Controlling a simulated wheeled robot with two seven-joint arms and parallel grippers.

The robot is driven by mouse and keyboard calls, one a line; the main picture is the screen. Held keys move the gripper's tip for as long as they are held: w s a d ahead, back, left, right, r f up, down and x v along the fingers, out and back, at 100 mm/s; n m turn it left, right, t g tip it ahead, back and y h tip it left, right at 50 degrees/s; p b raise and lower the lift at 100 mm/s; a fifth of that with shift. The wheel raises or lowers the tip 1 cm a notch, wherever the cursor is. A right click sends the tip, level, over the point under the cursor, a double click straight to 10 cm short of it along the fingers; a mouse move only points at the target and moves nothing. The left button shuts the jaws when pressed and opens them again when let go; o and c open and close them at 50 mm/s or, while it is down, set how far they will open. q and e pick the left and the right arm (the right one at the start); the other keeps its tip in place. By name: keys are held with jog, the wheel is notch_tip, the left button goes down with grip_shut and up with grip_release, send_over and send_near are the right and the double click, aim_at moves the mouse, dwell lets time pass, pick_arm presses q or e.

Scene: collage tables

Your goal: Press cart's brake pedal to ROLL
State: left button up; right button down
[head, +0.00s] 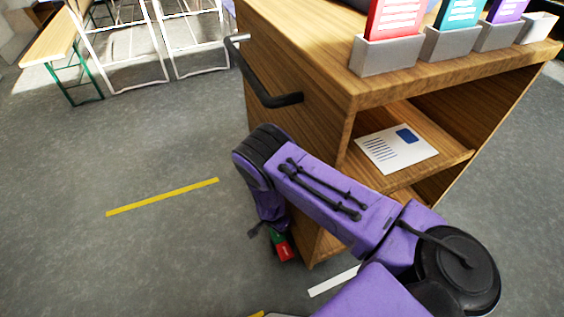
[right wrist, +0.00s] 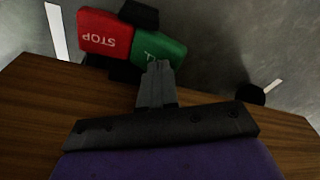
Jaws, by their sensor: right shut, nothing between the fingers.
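The wooden cart (head: 300,62) stands at the right in the head view. Its brake pedal is low at the near corner, with a red half (head: 285,251) and a small bit of green half showing. In the right wrist view the red half (right wrist: 105,32) reads STOP upside down. The green half (right wrist: 160,51) beside it has lettering partly covered by my fingers. My right gripper (right wrist: 158,70) is shut and empty, its tips overlapping the green half's near edge; I cannot tell if they touch it. In the head view my right arm hides much of the pedal area. My left gripper is not in view.
The cart has a dark handle (head: 272,98), a shelf with a paper (head: 396,149), and card holders (head: 386,55) on top. A yellow floor line (head: 163,197) lies on open grey floor at left. White frames and a wooden bench (head: 50,40) stand far left.

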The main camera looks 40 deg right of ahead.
jog(key=shift+f+b, duration=0.6)
jog(key=shift+f, duration=0.15)
jog(key=shift+r, duration=0.15)
notch_tip(320, 180, up, 7)
jog(key=p, duration=0.6)
dwell(0.5)
